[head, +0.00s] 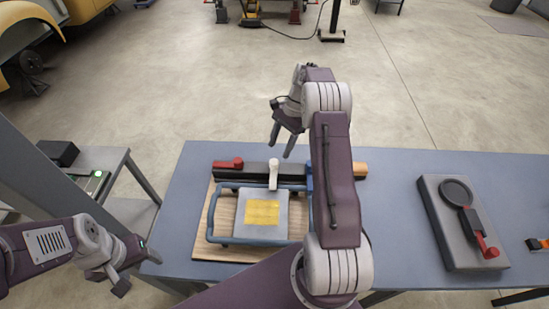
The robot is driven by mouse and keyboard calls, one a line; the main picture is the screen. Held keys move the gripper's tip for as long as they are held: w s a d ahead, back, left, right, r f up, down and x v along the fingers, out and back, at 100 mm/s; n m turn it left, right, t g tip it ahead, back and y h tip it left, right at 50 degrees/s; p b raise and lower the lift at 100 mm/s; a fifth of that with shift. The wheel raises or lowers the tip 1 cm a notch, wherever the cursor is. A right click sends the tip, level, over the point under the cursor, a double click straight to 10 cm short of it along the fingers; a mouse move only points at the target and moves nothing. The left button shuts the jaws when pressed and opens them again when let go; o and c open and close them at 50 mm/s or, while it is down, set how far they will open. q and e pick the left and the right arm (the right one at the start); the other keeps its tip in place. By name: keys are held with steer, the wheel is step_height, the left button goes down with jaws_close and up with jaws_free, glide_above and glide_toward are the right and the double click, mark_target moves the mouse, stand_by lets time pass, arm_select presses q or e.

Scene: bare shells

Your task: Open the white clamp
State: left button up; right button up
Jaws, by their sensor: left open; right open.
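The white clamp (273,174) is a short white lever on a dark bar (247,169) at the back of a wooden board on the table. It points toward me, its near end over or against the edge of a grey plate (245,220) with a yellow patch. Whether it presses on the plate I cannot tell. My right gripper (283,150) is open and empty, fingers pointing down, above and beyond the clamp, apart from it. My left gripper (138,273) is open and empty at the table's left front edge, far from the clamp.
A red lever (228,163), a blue lever (309,177) and an orange block (353,170) lie along the bar. A blue tubular frame (211,215) surrounds the plate. A grey box with a red-ended lever (463,225) stands right. My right arm covers the board's right side.

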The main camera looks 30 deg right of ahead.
mark_target(274, 161)
steer(key=x, duration=0.6)
steer(key=shift+p, duration=0.35)
steer(key=shift+r, duration=0.1)
jaws_close()
stand_by(0.8)
